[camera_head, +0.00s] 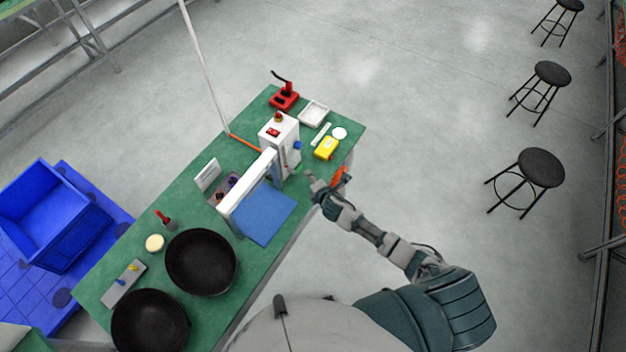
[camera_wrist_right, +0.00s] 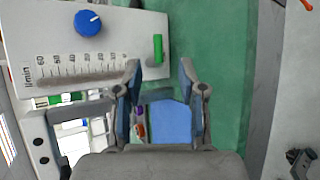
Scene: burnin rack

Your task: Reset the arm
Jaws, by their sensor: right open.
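My right arm reaches from the lower right to the right edge of the green table (camera_head: 191,184). My right gripper (camera_head: 318,183) is beside the white device (camera_head: 283,150); in the wrist view its two fingers (camera_wrist_right: 160,76) stand apart with nothing held between them. In that view the device's white panel (camera_wrist_right: 90,45) has a blue knob (camera_wrist_right: 88,23), a printed scale and a green tab (camera_wrist_right: 158,48) just beyond the fingertips. My left gripper is not in view.
A blue mat (camera_head: 264,215), two black pans (camera_head: 201,262), a yellow box (camera_head: 326,147) and a red stand (camera_head: 284,97) are on the table. An orange item (camera_head: 339,177) is close to my right gripper.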

